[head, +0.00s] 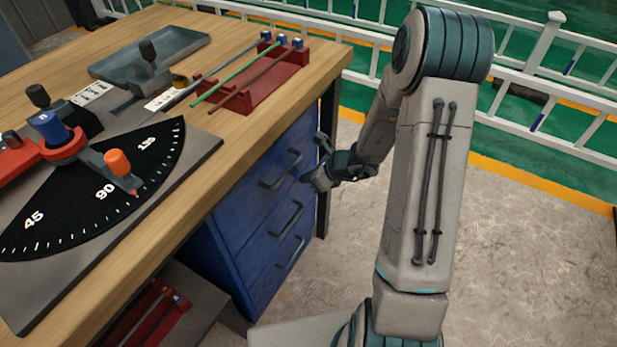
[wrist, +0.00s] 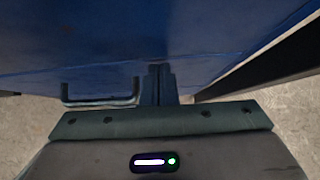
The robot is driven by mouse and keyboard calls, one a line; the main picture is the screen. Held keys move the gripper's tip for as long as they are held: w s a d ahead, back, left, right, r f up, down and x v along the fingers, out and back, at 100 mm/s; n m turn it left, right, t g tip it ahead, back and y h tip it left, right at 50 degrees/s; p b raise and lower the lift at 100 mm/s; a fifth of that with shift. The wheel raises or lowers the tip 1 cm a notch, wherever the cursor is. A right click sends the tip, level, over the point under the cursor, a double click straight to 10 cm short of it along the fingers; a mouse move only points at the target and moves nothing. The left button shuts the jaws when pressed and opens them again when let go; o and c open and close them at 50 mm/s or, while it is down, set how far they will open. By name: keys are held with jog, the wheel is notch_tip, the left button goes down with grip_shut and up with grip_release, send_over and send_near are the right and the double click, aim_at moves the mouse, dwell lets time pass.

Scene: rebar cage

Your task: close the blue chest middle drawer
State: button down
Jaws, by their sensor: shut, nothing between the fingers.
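The blue chest (head: 222,262) stands under the workbench, with three drawer fronts stacked one above another, each with a dark bar handle. The middle drawer (head: 264,222) has its handle (head: 288,218) between the other two. Its front looks about level with its neighbours; a small gap cannot be made out. My gripper (head: 308,181) is at the right side of the chest front, near the height between the top and middle handles. In the wrist view my gripper (wrist: 158,84) is shut and empty, its tips against or close before the blue front; a handle (wrist: 100,100) lies left of the fingers.
The wooden workbench (head: 225,165) overhangs the chest and carries a bending plate, a grey tray (head: 150,52) and a red rod rack (head: 262,85). A dark table leg (head: 328,150) stands right of the chest. The floor (head: 530,260) to the right is clear up to the white railing.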

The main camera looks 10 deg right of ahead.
jog(key=s+d+f+p+v, duration=0.15)
jog(key=p+v, duration=0.25)
jog(key=v, duration=0.9)
jog(key=s+a+r+n+g+p, duration=0.1)
jog(key=s+a+r+n+p, duration=0.2)
jog(key=r, duration=0.4)
jog(key=s+a+r+n+g+p, duration=0.1)
jog(key=s+a+r+n+p, duration=0.1)
jog(key=r+n+p, duration=0.3)
jog(key=s+a+r+n+g+p, duration=0.1)
jog(key=s+a+r+n+p, duration=0.15)
jog(key=r+n, duration=0.4)
jog(key=s+r+n+h+p, duration=0.3)
jog(key=s+r+n+p, duration=0.1)
jog(key=r, duration=0.6)
jog(key=s+d+r+n+h+p, duration=0.1)
jog(key=s+r+n+h+p, duration=0.2)
jog(key=s+r+n+p, duration=0.2)
notch_tip(320, 180, up, 5)
jog(key=n+p, duration=0.1)
jog(key=n, duration=0.2)
jog(key=shift+h+p, duration=0.3)
jog(key=shift+r, duration=0.1)
